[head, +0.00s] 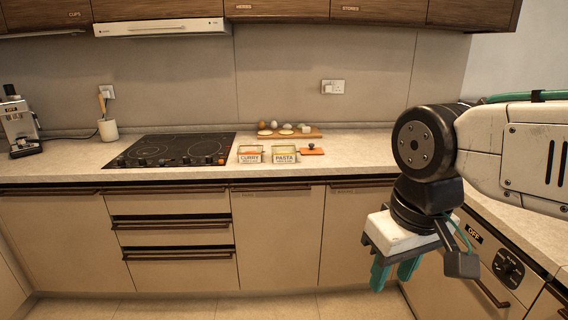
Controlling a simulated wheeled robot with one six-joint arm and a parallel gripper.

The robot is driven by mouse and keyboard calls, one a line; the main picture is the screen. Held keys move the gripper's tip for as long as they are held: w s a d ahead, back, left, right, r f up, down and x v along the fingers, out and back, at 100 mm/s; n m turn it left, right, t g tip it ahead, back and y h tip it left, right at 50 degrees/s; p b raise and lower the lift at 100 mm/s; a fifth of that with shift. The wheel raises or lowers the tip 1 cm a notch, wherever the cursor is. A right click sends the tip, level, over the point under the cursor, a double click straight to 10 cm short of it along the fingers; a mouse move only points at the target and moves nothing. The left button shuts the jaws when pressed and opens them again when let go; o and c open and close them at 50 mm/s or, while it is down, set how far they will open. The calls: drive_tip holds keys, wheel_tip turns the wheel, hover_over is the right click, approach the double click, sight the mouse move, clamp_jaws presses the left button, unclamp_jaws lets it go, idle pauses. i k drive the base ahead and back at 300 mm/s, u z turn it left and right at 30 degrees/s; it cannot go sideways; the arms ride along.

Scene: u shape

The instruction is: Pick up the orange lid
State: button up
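The orange lid (311,150) lies flat on the counter, just right of the container labelled PASTA (284,155). It is small, with a little knob-like bump on top. My gripper (394,275) is in the right foreground, pointing down in front of the lower cabinets. It is well apart from the lid and lower in the picture. Its two teal fingers appear spaced a little apart, with nothing visible between them.
A container labelled CURRY (250,155) stands left of the pasta one. Behind them, a wooden board (290,134) holds several small items. A black cooktop (172,150) is to the left. The counter (365,148) right of the lid is clear. An oven (490,262) is at right.

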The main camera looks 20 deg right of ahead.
sight(311, 150)
drive_tip(key=z, duration=0.15)
drive_tip(key=i, duration=2.55)
drive_tip(key=u, duration=0.15)
